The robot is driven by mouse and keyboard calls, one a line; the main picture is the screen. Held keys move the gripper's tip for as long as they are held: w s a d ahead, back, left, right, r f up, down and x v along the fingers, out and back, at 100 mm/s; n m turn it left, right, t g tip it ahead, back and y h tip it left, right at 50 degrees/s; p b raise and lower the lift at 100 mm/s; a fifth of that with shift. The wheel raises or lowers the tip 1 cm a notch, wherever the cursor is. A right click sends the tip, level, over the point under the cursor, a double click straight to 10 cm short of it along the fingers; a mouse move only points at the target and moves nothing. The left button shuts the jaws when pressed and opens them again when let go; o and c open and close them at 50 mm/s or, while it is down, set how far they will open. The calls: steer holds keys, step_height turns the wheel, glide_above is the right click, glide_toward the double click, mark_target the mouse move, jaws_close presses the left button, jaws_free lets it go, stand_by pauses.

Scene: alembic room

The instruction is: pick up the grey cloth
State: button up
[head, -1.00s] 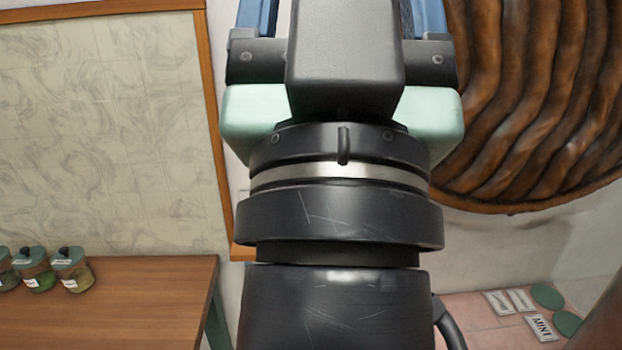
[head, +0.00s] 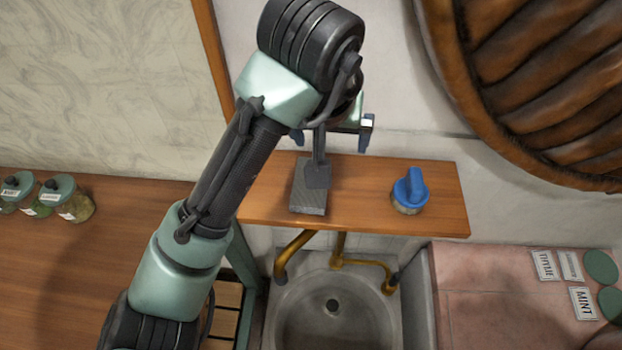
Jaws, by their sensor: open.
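My wrist hides much of the gripper.
A blue-topped round jar (head: 409,192) stands on the shelf to the right of the cloth. A stone sink (head: 290,310) with brass pipes (head: 292,255) is below. A large ribbed brown object (head: 550,90) fills the upper right.

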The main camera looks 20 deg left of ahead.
step_height(320, 180, down, 2)
steer(key=s+a+g, duration=0.1)
steer(key=s+a, duration=0.1)
steer(key=a, duration=0.1)
steer(key=b, duration=0.2)
glide_above(309, 192)
steer(key=shift+n+y, duration=0.3)
step_height(309, 192, down, 6)
steer(key=shift+f, duration=0.2)
steer(key=shift+p+x, duration=0.45)
steer(key=shift+x, duration=2.5)
steer(key=c, duration=1.1)
